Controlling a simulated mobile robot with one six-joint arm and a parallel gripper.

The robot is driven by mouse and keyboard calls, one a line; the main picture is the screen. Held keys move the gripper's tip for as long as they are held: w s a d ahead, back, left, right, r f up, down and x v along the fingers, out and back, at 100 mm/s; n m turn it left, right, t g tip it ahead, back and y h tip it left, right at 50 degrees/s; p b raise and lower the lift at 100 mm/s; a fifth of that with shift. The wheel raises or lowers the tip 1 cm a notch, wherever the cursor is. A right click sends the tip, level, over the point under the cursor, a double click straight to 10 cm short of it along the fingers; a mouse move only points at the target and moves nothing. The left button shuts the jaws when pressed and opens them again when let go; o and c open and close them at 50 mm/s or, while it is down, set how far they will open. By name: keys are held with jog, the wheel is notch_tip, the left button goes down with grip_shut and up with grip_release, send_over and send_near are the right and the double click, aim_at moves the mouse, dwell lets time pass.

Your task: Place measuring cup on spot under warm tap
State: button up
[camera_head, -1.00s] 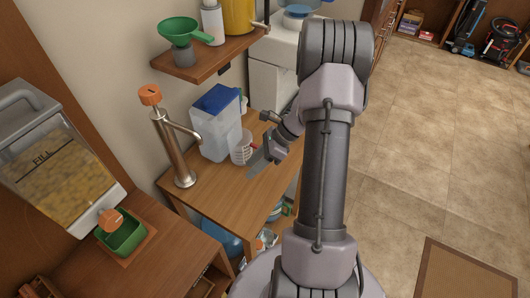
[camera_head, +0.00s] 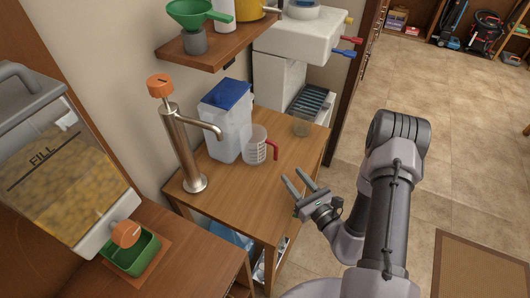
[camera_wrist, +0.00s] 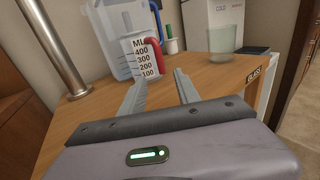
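The clear measuring cup (camera_head: 254,146) with a red handle stands upright on the wooden table, in front of the blue-lidded container. In the wrist view the cup (camera_wrist: 141,62) shows ML marks, its red handle on the right side. My gripper (camera_head: 292,176) is open and empty, in front of the cup and apart from it, its fingers pointing towards it. In the wrist view both fingers (camera_wrist: 160,80) are spread below the cup. The white dispenser (camera_head: 300,38) at the back has a red tap (camera_head: 350,40) and a blue tap (camera_head: 343,53).
A metal tap (camera_head: 183,140) with an orange knob stands left of the blue-lidded container (camera_head: 227,122). A clear glass (camera_head: 302,125) stands at the table's back right; a slatted tray (camera_head: 312,103) lies beyond. A shelf (camera_head: 215,52) overhangs. The front table top (camera_head: 240,200) is clear.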

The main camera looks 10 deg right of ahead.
aim_at(277, 156)
jog(key=b+x, duration=0.2)
jog(key=x, duration=0.8)
jog(key=shift+s, duration=0.1)
grip_shut()
dwell(0.9)
